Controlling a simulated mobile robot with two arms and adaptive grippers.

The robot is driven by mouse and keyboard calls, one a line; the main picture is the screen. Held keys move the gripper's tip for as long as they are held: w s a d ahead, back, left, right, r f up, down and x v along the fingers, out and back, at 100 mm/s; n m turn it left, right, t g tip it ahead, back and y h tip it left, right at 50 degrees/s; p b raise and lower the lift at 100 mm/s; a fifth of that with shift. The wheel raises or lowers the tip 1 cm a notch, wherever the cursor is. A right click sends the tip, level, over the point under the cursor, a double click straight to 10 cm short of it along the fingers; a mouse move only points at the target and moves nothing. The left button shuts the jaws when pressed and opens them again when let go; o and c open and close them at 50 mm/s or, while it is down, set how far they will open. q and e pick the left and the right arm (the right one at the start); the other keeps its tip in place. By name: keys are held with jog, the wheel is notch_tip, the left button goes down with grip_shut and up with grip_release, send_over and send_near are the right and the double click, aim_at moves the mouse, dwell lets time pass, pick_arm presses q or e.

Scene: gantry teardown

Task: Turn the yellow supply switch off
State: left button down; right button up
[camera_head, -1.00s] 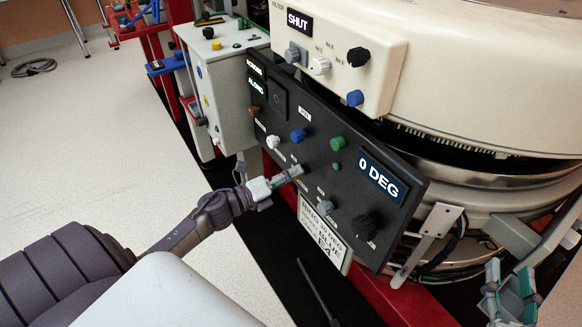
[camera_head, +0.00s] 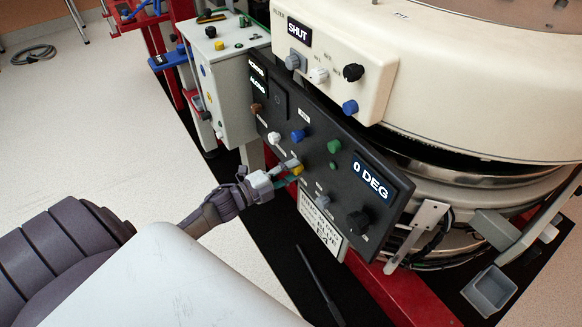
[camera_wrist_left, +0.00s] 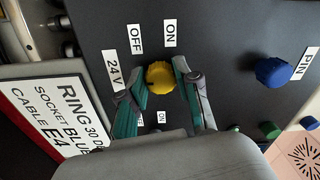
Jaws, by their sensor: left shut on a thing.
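The yellow supply switch (camera_head: 298,170) is a round knob on the dark sloping control panel (camera_head: 325,165). It also shows in the left wrist view (camera_wrist_left: 160,76), with an OFF label (camera_wrist_left: 135,39) and an ON label (camera_wrist_left: 170,33) beyond it and a 24 V label to its left. My left gripper (camera_head: 290,168) is at the switch; in the wrist view its two green-padded fingers (camera_wrist_left: 161,86) are shut on the knob from both sides. A small dark mark shows at the knob's left edge; I cannot tell its setting for sure. My right gripper is not in view.
A blue knob (camera_wrist_left: 274,72) and a green knob (camera_head: 334,146) stand near the yellow one. A white printed sign (camera_head: 322,222) hangs below the panel. A grey open box (camera_head: 489,291) is at the lower right. A cream housing (camera_head: 460,80) rises behind.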

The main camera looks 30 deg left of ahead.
pick_arm(q)
jog(key=shift+n, duration=0.3)
jog(key=c, duration=0.8)
grip_release()
jog(key=v, duration=1.2)
jog(key=shift+f, duration=0.1)
